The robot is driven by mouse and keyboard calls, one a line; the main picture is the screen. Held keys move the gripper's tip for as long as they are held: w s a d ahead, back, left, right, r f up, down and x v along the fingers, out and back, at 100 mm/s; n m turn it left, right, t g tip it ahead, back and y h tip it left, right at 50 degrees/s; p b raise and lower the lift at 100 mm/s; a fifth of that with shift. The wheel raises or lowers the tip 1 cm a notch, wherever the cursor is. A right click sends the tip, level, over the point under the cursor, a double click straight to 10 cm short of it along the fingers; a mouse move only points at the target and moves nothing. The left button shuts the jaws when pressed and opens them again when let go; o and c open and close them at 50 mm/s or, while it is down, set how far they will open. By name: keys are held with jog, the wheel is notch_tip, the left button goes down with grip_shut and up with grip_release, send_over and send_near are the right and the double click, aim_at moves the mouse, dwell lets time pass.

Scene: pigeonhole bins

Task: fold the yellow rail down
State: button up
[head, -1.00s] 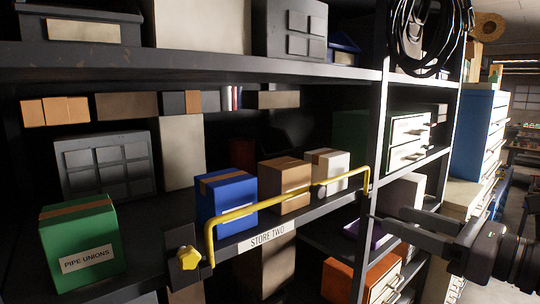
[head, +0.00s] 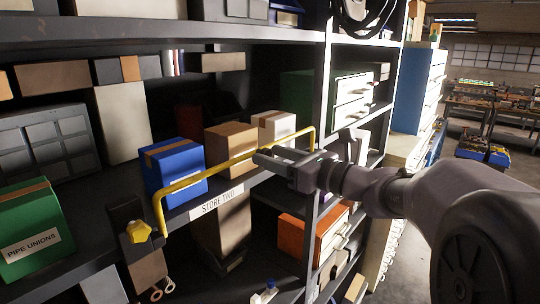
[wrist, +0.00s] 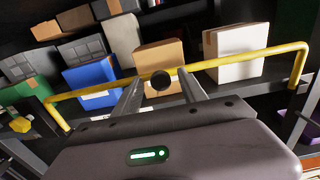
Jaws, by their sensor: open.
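The yellow rail (head: 188,182) stands raised across the front of the boxes on the shelf marked STORE TWO. It also shows in the wrist view (wrist: 240,57). A yellow knob (head: 139,232) sits on a dark bracket by the rail's left end. My gripper (head: 263,157) is open in front of the rail, right of its middle.
Behind the rail stand a blue box (head: 175,168), a brown box (head: 230,145) and a white box (head: 273,127). A green PIPE UNIONS box (head: 30,232) stands at the left. A shelf upright (head: 322,100) is close to my gripper. Open floor lies at the right.

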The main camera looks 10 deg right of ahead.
jog(key=shift+c, duration=0.2)
grip_shut()
dwell(1.1)
